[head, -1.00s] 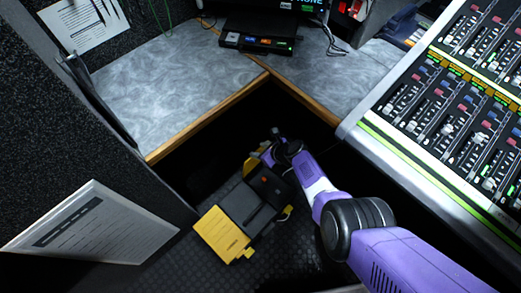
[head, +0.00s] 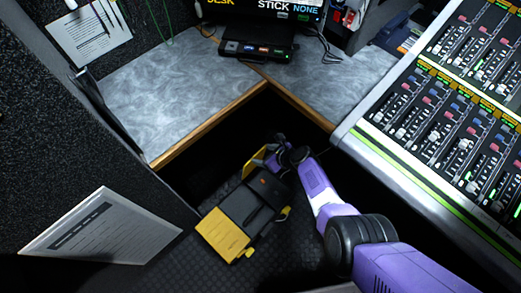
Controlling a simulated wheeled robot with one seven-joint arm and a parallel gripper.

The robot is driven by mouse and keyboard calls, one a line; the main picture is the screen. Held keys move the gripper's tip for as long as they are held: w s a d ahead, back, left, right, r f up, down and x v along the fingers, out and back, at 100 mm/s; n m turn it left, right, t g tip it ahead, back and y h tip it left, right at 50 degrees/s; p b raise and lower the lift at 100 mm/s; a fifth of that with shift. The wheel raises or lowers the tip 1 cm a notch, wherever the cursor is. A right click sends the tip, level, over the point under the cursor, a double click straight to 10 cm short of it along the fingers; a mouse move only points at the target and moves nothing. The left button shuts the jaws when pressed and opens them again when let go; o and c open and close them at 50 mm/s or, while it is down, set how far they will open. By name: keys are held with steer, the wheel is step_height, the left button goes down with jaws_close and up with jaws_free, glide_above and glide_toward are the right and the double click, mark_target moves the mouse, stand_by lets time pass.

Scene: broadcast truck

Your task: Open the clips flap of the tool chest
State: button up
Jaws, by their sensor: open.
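The tool chest (head: 247,205) sits on the dark floor, low in the gap between the desks. It has a black body and a yellow panel at its near left end. A small yellow piece (head: 252,160) stands up at its far end, and other small yellow parts show on its right side. I cannot tell which part is the clips flap. My gripper (head: 264,156) is at the chest's far end, beside the standing yellow piece. The fingers are small and dark, and I cannot tell whether they touch it. My purple arm reaches in from the lower right.
A grey desk (head: 185,105) with a wooden edge borders the gap behind. A mixing console (head: 440,130) stands close on the right of my arm. A dark partition with a paper sheet (head: 100,230) stands on the left. Some textured floor is clear in front of the chest.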

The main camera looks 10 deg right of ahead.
steer(key=p+v, duration=0.2)
steer(key=v, duration=0.1)
steer(key=shift+r, duration=0.1)
stand_by(0.6)
steer(key=s+d+f+n+t+h, duration=0.1)
steer(key=s+d+n+h, duration=0.1)
steer(key=s+d+n, duration=0.55)
steer(key=s+d+f+n+t+h, duration=0.15)
steer(key=s+d, duration=0.35)
steer(key=s, duration=0.6)
steer(key=s+d+r+n+t+h, duration=0.2)
steer(key=s+r+n, duration=0.5)
steer(key=s+r, duration=0.35)
steer(key=s+a+r+n+t, duration=0.1)
steer(key=s+r+n, duration=0.3)
steer(key=r, duration=0.6)
steer(key=s+a+r+n+t, duration=0.1)
steer(key=s+r+n, duration=0.2)
steer(key=r, duration=0.8)
steer(key=s+a+r+n+t, duration=0.1)
steer(key=s+r+n, duration=0.3)
steer(key=r, duration=0.6)
steer(key=shift+s+a+r+n+t, duration=0.2)
steer(key=shift+s+a+n+t, duration=0.15)
steer(key=shift+a+n, duration=0.25)
